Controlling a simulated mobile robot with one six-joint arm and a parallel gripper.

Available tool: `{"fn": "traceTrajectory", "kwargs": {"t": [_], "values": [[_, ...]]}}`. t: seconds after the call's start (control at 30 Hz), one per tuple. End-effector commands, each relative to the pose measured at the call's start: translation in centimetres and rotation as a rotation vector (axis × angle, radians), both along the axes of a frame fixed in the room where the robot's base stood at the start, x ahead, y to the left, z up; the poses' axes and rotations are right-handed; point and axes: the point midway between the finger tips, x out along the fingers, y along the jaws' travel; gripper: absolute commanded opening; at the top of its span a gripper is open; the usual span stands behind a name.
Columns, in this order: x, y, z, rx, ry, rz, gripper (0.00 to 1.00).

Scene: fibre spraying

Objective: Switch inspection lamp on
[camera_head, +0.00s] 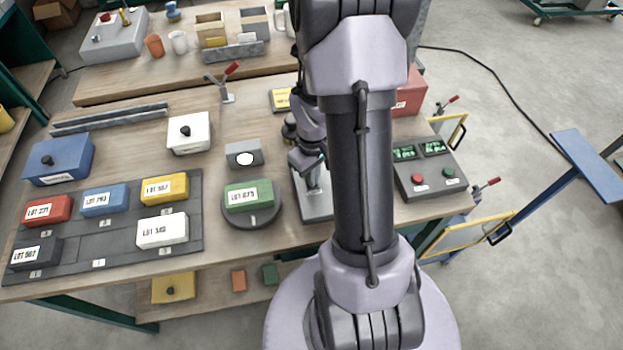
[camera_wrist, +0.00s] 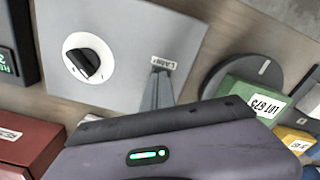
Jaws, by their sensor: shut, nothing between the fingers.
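The grey lamp panel (camera_wrist: 120,30) fills the upper left of the wrist view. On it a black rotary knob (camera_wrist: 85,65) sits in a white round dial, with a small lamp label (camera_wrist: 163,62) to its right. In the head view the panel (camera_head: 317,207) stands at the table's front, partly hidden by my arm. My gripper (camera_wrist: 160,75) is shut and empty, its tips over the panel near the label, to the right of the knob and apart from it. In the head view my gripper (camera_head: 316,183) is above the panel.
A green block (camera_head: 249,195) sits on a round dark turntable (camera_head: 252,220) left of the panel. A console with red and green buttons (camera_head: 430,170) stands to the right. A tray (camera_head: 110,238) of coloured lot blocks is at left. A red box (camera_wrist: 28,140) shows in the wrist view.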

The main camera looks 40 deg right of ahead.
Motion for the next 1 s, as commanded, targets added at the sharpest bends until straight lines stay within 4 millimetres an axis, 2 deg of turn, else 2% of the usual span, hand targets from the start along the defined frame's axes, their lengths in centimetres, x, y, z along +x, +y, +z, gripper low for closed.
{"fn": "traceTrajectory", "kwargs": {"t": [0.17,0.7,1.0], "values": [[0.0,0.0,0.7,0.0,0.0,0.0,0.0],[0.0,0.0,6.9,0.0,0.0,0.0,0.0],[0.0,0.0,7.0,0.0,0.0,0.0,0.0]]}}
